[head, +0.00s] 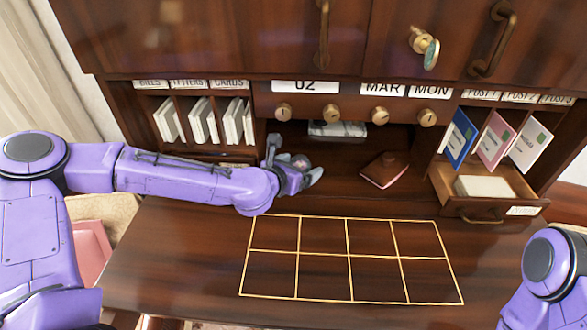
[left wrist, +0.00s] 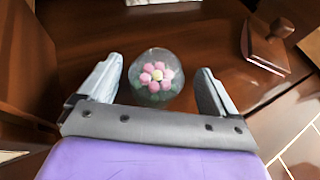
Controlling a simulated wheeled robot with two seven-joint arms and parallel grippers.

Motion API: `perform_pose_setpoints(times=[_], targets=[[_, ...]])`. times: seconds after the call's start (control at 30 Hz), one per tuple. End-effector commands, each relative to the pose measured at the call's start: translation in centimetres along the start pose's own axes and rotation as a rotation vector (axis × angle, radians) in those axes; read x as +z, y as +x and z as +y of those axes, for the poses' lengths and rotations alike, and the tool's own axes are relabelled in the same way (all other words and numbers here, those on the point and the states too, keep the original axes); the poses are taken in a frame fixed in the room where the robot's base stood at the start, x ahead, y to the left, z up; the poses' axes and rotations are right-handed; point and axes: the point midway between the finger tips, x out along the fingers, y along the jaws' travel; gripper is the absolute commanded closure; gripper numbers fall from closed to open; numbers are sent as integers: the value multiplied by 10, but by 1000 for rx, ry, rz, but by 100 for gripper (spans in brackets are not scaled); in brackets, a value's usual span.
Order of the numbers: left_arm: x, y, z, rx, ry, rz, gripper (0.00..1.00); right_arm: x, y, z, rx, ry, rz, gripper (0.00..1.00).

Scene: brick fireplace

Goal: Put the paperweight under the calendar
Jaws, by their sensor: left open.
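The paperweight (left wrist: 156,84), a clear glass dome with a pink flower inside, sits on the dark wooden desk between the spread fingers of my left gripper (left wrist: 159,72). In the head view the left gripper (head: 295,162) reaches into the left part of the desk recess and hides most of the paperweight. Its fingers are open, with gaps showing on both sides of the glass. The calendar (head: 348,104) is a strip of plates reading 02, MAR and MON with brass knobs, above the recess. My right gripper is out of view; only part of that arm shows at right.
A brown blotter-like block (head: 385,170) lies right of the paperweight. A grey-white packet (head: 337,129) lies at the recess back. An open drawer (head: 480,208) juts out at right, below cards. The gold-lined grid (head: 348,252) in front is empty.

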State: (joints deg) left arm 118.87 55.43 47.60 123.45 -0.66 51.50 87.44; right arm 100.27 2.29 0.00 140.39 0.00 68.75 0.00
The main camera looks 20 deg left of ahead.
Motion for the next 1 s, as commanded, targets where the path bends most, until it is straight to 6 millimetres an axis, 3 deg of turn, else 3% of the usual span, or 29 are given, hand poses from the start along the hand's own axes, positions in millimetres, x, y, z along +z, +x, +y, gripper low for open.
perform_pose_setpoints(times=[0.17, 0.37, 0.4, 0.7, 1.0], targets=[[0, -34, 1, 0, -6, -5, 8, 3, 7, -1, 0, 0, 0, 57], [1, -88, 1, 0, -8, -7, 8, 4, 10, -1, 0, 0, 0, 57], [8, -94, 0, 1, -3, 0, 8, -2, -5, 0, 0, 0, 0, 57], [7, -113, 2, 5, 0, 4, 8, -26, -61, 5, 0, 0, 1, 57], [0, -118, 0, 1, -2, 0, 8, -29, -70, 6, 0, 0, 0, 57]])
